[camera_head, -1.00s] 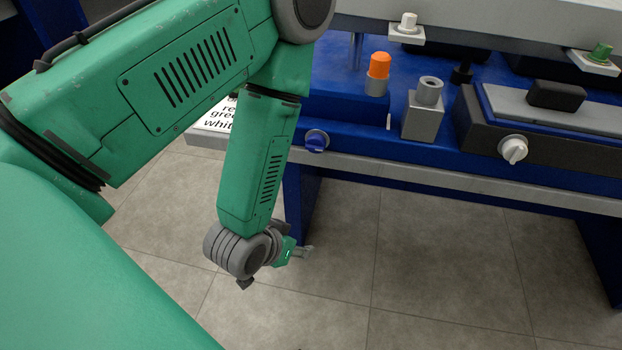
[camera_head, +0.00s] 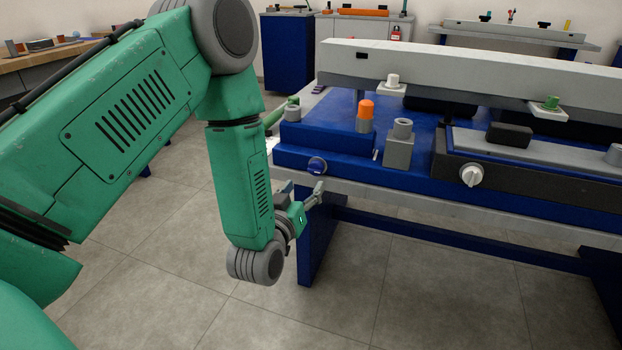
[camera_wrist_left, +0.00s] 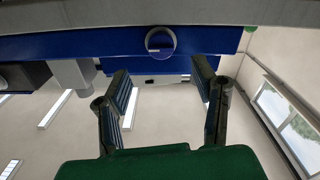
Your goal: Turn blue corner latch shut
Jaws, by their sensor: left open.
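The blue corner latch (camera_head: 317,166) is a small round blue knob on the front face of the blue bench, near its left corner. In the left wrist view the latch (camera_wrist_left: 160,41) shows as a blue knob with a pale rim, upper middle, beyond the fingertips. My left gripper (camera_head: 305,190) is open, just below and in front of the latch. In the wrist view its two fingers (camera_wrist_left: 162,78) are spread apart with nothing between them, apart from the latch. My right gripper is in neither view.
A white knob (camera_head: 471,175) sits on the dark front block to the right. An orange-capped post (camera_head: 366,112) and a grey socket block (camera_head: 399,147) stand on the bench. A long grey beam (camera_head: 480,75) spans above. Open floor lies below the bench edge.

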